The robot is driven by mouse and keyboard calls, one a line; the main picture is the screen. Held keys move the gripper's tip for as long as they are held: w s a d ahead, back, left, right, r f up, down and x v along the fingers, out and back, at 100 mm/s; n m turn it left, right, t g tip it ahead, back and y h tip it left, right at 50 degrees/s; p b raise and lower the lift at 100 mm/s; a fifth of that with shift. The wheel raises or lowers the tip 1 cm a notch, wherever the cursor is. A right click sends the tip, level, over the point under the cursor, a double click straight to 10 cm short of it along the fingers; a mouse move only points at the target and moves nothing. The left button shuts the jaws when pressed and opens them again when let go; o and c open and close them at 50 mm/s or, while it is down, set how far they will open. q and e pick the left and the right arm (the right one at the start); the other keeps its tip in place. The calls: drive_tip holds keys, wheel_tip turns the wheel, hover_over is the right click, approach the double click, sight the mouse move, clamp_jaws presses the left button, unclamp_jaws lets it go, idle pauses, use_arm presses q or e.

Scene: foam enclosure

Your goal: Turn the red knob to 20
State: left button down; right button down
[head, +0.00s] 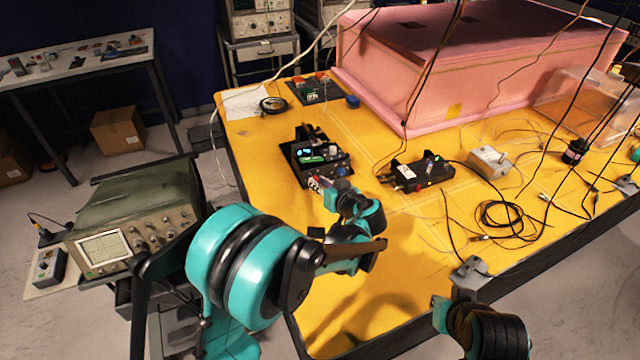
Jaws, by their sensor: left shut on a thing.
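A small black device (302,152) with a lit green part stands on the yellow table, left of the middle. My left gripper (326,186) reaches its near side from the lower right. Its fingers are shut on a small red part at the device's front, which appears to be the red knob (314,183). The fingers cover most of the knob, and its pointer and scale are too small to read.
A black box (416,172) with coloured buttons stands right of my left gripper, beside a grey metal box (490,162). Loose cables (505,213) lie at the right. A pink foam enclosure (440,65) fills the back. An oscilloscope (135,215) stands at the left.

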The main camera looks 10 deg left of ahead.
use_arm(q)
drive_tip(key=shift+d+m+y, duration=0.1)
drive_tip(key=shift+m+y, duration=0.2)
drive_tip(key=shift+m, duration=0.3)
drive_tip(key=c, duration=1.4)
unclamp_jaws()
drive_tip(key=shift+o, duration=0.2)
drive_tip(key=v, duration=1.2)
drive_tip(key=shift+w+r, duration=0.1)
